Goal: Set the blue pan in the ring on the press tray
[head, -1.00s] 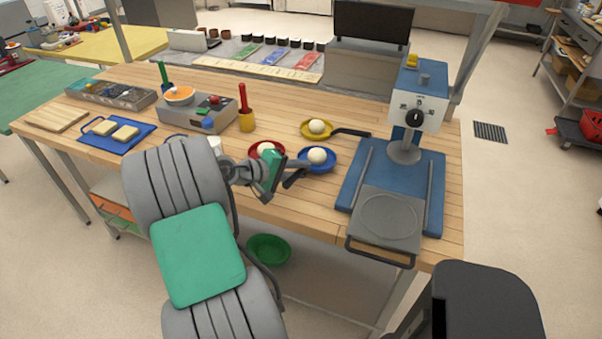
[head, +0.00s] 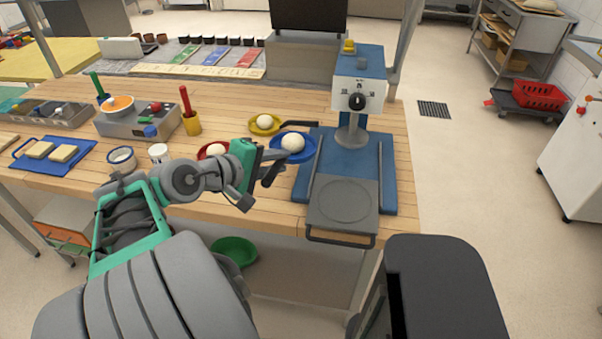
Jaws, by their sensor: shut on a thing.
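The blue pan (head: 301,155) holds a pale dough ball (head: 293,143) and is roughly level, at the left edge of the press's blue base. It seems raised a little above the worktop. My gripper (head: 268,170) is at its near-left side, shut on its dark handle, which the fingers partly hide. The grey press tray (head: 325,213) sticks out at the front of the press (head: 358,93), with a round ring (head: 346,201) marked on it. The ring is empty, to the right of and nearer than the pan.
A yellow pan (head: 254,130) with a dough ball lies just behind the blue pan. A red pan (head: 203,154) with dough lies left, partly behind my gripper. The press column and head stand behind the tray.

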